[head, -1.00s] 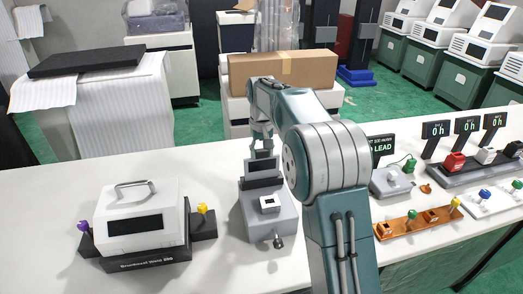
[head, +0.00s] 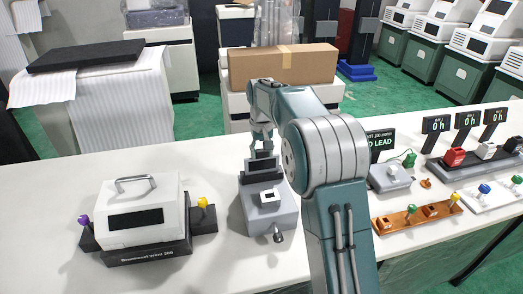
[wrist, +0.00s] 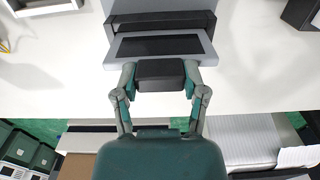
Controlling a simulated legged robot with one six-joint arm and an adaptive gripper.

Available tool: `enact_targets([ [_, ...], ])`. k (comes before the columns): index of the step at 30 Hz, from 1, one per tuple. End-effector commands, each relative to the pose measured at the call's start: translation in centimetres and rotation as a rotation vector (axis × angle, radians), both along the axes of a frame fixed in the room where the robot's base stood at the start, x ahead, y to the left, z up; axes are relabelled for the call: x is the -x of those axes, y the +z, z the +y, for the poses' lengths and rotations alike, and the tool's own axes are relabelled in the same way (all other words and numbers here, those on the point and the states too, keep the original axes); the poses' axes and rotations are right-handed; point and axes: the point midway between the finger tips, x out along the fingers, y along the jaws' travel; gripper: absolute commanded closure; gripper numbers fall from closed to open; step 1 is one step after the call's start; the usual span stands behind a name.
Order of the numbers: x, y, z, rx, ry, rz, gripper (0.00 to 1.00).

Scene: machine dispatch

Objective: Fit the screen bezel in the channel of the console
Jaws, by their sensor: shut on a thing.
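My gripper (wrist: 160,78) is shut on a small dark block that appears to be the grip of the screen bezel (wrist: 205,48). The bezel looks like a light grey frame around a dark panel, just beyond the fingertips in the wrist view. In the head view my gripper (head: 262,141) points down at the back of the grey console (head: 266,222), with the dark-faced bezel (head: 264,167) below it. A dark bar on the console (wrist: 160,20) lies beyond the bezel in the wrist view. The channel is hidden, and I cannot tell whether the bezel is seated in it.
A white cased machine (head: 143,200) with a handle stands to the left of the console. To the right are a grey unit (head: 390,177), an orange tray (head: 402,221) and signs. A cardboard box (head: 283,65) stands behind. The white table (head: 200,260) is clear in front.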

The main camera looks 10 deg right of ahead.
Motion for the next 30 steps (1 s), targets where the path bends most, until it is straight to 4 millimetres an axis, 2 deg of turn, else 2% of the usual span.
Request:
enact_targets([
  [6, 0.0, -0.5, 0.0, 0.000, 0.000, 0.001, 1.00],
  [7, 0.0, -0.5, 0.0, 0.000, 0.000, 0.000, 0.35],
  [8, 0.0, -0.5, 0.0, 0.000, 0.000, 0.000, 0.22],
  [9, 0.0, -0.5, 0.0, 0.000, 0.000, 0.000, 0.04],
  [23, 0.0, -0.3, 0.0, 0.000, 0.000, 0.000, 0.04],
  [26, -0.1, 0.6, 0.0, 0.000, 0.000, -0.003, 0.04],
  [30, -0.1, 3.2, 0.0, 0.000, 0.000, -0.004, 0.04],
])
